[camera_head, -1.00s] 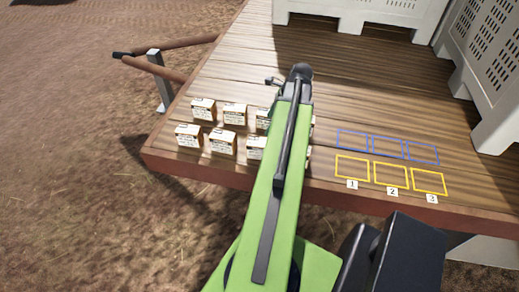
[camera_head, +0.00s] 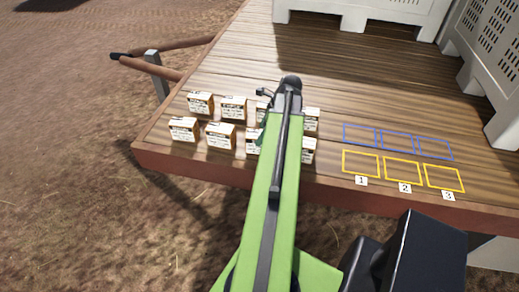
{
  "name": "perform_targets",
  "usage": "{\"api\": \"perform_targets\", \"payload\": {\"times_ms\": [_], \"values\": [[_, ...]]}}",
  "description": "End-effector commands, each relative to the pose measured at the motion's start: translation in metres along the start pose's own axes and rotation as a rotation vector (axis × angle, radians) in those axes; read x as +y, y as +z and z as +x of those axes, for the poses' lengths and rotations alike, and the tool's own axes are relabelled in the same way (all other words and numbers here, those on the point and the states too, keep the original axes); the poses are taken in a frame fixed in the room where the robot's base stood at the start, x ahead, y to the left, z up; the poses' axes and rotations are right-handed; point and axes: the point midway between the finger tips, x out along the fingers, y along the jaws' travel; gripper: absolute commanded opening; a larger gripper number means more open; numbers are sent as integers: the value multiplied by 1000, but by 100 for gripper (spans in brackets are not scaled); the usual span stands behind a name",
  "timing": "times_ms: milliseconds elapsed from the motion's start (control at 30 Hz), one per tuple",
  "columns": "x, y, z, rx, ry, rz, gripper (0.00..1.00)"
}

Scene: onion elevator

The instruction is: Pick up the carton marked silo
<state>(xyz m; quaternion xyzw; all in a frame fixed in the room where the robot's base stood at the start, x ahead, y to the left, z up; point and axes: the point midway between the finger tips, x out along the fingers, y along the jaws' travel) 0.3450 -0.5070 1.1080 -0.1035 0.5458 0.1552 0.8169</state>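Several small white-and-brown cartons stand in two rows on the wooden deck (camera_head: 330,70). The back row shows a left carton (camera_head: 200,103), a second carton (camera_head: 233,107), one partly hidden by my arm, and a right carton (camera_head: 311,119). The front row shows a left carton (camera_head: 184,129), a second carton (camera_head: 220,135), a third (camera_head: 252,141) and a partly hidden right carton (camera_head: 308,150). Their labels are too small to read, so I cannot tell which is marked silo. My gripper (camera_head: 264,93) is by the back row, mostly hidden behind my green arm.
Blue outlined squares (camera_head: 397,142) and yellow outlined squares (camera_head: 402,171) numbered 1 to 3 lie empty at right. White slatted crates (camera_head: 370,12) stand at the back and right (camera_head: 490,75). A wooden handle (camera_head: 165,47) juts out at left. The deck's front edge drops to dirt.

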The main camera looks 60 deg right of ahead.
Motion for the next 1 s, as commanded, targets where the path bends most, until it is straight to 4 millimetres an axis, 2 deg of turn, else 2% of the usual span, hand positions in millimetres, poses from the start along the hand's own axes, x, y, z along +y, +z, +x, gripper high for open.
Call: {"api": "perform_targets", "payload": {"times_ms": [67,167,400,1000], "values": [[0,0,0,0,0,0,80],[0,-2,10,0,0,0,80],[0,-4,51,0,0,-2,80],[0,-3,53,0,0,0,80]]}}
